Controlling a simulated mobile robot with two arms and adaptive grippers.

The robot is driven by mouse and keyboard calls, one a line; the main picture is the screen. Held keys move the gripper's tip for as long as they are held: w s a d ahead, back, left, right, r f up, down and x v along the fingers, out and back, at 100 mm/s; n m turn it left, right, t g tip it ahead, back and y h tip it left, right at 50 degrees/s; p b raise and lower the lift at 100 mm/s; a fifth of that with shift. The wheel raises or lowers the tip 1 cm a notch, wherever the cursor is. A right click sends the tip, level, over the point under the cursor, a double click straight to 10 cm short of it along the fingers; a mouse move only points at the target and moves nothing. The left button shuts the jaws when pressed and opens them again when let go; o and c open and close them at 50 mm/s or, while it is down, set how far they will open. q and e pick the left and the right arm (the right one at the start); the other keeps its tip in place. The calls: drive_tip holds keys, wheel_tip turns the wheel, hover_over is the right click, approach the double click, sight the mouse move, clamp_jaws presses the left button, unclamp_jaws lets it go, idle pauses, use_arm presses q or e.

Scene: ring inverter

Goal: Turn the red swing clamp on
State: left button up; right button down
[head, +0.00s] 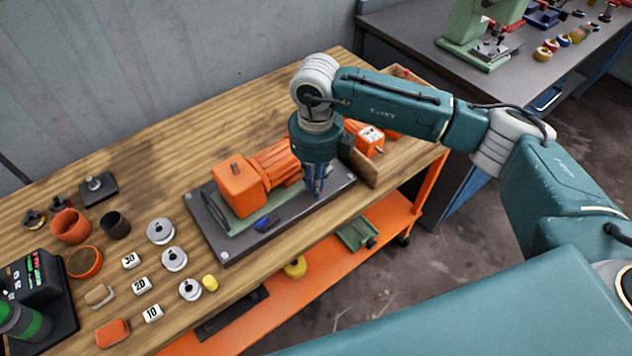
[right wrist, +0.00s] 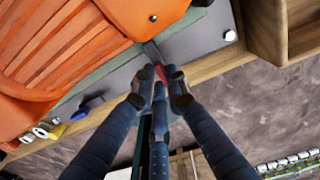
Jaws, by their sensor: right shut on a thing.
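My right gripper (head: 318,188) points down at the right part of a dark base plate (head: 215,238), beside an orange motor-like unit (head: 236,188). In the right wrist view, the fingers of my right gripper (right wrist: 158,88) are shut on a small red part, the red swing clamp (right wrist: 161,73), at the plate's edge. Only a little red shows between the fingertips; a grey metal strip (right wrist: 153,52) runs from it toward the orange housing. In the head view the gripper hides the clamp. My left gripper is not in view.
A small blue part (head: 263,223) sits on the plate's front side. A wooden tray (head: 362,170) stands close right of the gripper. Several weights, number blocks and cups lie on the left of the wooden bench. An orange shelf (head: 330,262) lies below.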

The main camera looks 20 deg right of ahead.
drive_tip(key=shift+w+r, duration=0.1)
drive_tip(key=shift+w, duration=0.05)
drive_tip(key=c, duration=1.7)
unclamp_jaws()
drive_tip(key=shift+c, duration=0.2)
wheel_tip(320, 180, up, 12)
